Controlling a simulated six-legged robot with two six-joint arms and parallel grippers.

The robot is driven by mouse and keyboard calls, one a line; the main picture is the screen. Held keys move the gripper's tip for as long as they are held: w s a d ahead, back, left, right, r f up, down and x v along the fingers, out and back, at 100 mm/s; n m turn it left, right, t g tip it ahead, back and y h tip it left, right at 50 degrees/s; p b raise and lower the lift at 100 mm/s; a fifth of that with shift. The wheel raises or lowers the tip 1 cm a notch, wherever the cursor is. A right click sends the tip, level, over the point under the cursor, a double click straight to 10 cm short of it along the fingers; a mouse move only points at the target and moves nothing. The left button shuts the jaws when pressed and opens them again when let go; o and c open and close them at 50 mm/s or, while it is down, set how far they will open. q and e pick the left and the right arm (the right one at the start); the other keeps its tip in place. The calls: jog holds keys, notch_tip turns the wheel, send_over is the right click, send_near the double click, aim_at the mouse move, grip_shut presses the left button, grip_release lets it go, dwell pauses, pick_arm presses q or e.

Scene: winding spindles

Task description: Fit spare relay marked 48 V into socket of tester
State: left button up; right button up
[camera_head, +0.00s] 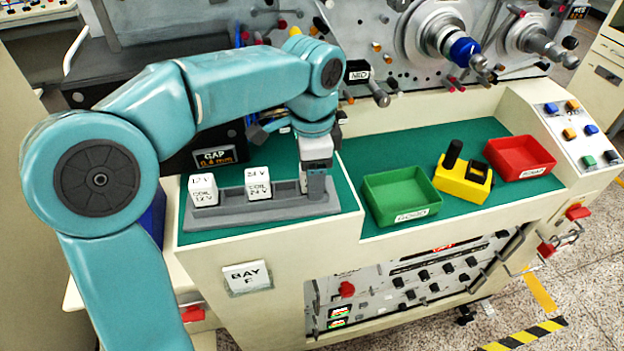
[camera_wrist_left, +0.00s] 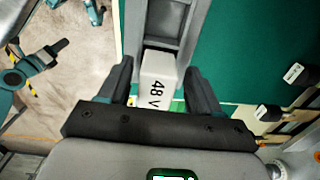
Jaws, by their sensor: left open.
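The white relay marked 48 V (camera_wrist_left: 160,72) is in the left wrist view, at the end of the grey rack (camera_head: 230,218). My left gripper (camera_head: 316,187) is over the rack's right end, its fingers open on both sides of this relay. In the head view the gripper mostly hides it. Two other white relays, marked 12 V (camera_head: 203,190) and 24 V (camera_head: 258,184), stand in the rack to the left. A yellow device (camera_head: 463,188) with a black handle and a dark block stands on the right, possibly the tester. My right gripper is not in view.
A green tray (camera_head: 402,194) stands between the rack and the yellow device. A red tray (camera_head: 520,157) stands beyond the device. A dark GAP display box (camera_head: 219,158) is behind the rack. Panel knobs and spindles stick out along the back.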

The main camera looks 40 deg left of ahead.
pick_arm(q)
jog(key=shift+s+d+r, duration=0.1)
jog(key=shift+s+d, duration=0.05)
jog(key=shift+s, duration=0.25)
jog(key=shift+c, duration=0.9)
jog(key=shift+w, duration=0.25)
jog(key=c, duration=0.9)
jog(key=shift+s, duration=0.1)
